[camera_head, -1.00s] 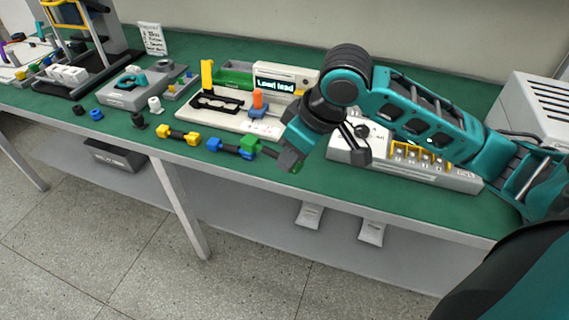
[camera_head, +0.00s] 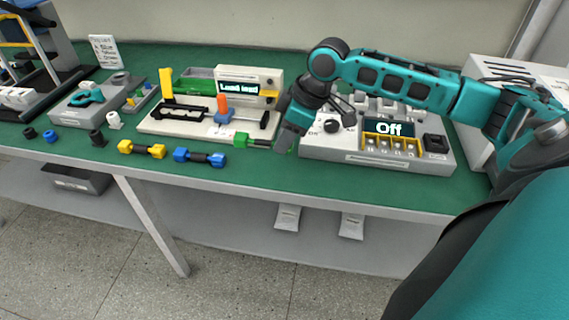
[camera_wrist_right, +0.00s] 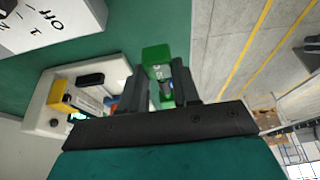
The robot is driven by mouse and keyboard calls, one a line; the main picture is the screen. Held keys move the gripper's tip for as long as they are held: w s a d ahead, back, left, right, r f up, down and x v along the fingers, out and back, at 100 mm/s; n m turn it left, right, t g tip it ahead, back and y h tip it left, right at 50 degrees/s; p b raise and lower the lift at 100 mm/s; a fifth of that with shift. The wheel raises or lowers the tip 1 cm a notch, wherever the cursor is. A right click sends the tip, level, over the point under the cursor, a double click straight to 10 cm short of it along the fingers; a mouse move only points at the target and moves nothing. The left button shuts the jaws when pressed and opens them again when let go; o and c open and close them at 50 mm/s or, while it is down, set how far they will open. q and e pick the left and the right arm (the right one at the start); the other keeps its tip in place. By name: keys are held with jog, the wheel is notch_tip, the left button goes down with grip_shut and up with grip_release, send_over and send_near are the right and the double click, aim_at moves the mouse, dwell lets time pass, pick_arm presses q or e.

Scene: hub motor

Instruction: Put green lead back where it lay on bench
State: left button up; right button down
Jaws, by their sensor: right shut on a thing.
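The green lead (camera_head: 241,139) has green block ends and a dark middle. It extends left from my right gripper (camera_head: 286,139), just in front of the white load tester. In the right wrist view my right gripper (camera_wrist_right: 161,80) is shut on the lead, with one green end (camera_wrist_right: 156,54) beyond the fingertips and another green part between the fingers. I cannot tell whether the lead touches the bench. The blue lead (camera_head: 199,157) and yellow lead (camera_head: 142,149) lie in a row to its left. My left gripper is not in view.
The green bench top (camera_head: 240,185) is clear in front of the leads. The load tester (camera_head: 170,129) stands behind, with an orange-topped lever. A grey power unit (camera_head: 350,146) reading "Off" stands right of the gripper. Small black, blue and white caps lie further left.

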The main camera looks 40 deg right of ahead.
notch_tip(320, 180, down, 7)
jog(key=shift+r+b, duration=0.1)
jog(key=shift+b, duration=0.4)
jog(key=shift+f, duration=0.25)
jog(key=c, duration=0.8)
grip_release()
jog(key=p+v, duration=0.2)
jog(key=v, duration=1)
